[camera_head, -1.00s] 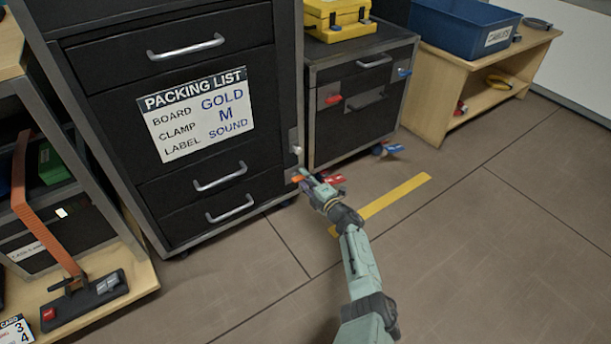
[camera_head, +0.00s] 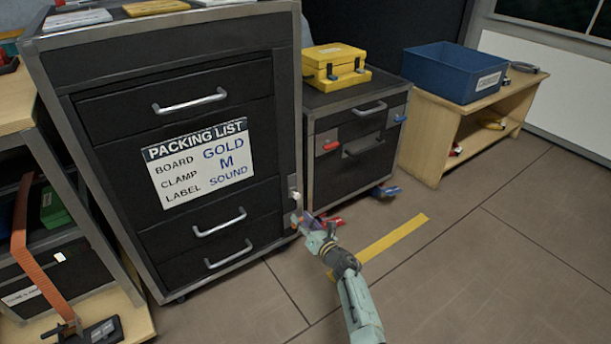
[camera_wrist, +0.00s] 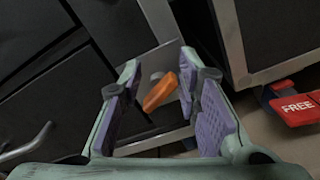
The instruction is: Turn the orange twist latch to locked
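The orange twist latch (camera_wrist: 160,92) sits on the metal corner post of the tall black drawer cabinet (camera_head: 88,150). In the wrist view it is tilted, with its upper end leaning right. My gripper (camera_wrist: 157,76) is open, with its purple-padded fingers on either side of the latch. The latch lies nearer the right finger; I cannot tell whether they touch. In the head view my gripper (camera_head: 306,218) is low at the cabinet's front right edge and the latch (camera_head: 294,219) is a small orange patch beside it.
A shorter black cabinet (camera_head: 358,180) with a yellow case (camera_head: 335,68) stands just right. Red pedals, one marked FREE (camera_wrist: 300,108), stick out near the floor. A wooden bench (camera_head: 428,130) holds a blue bin (camera_head: 450,72).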

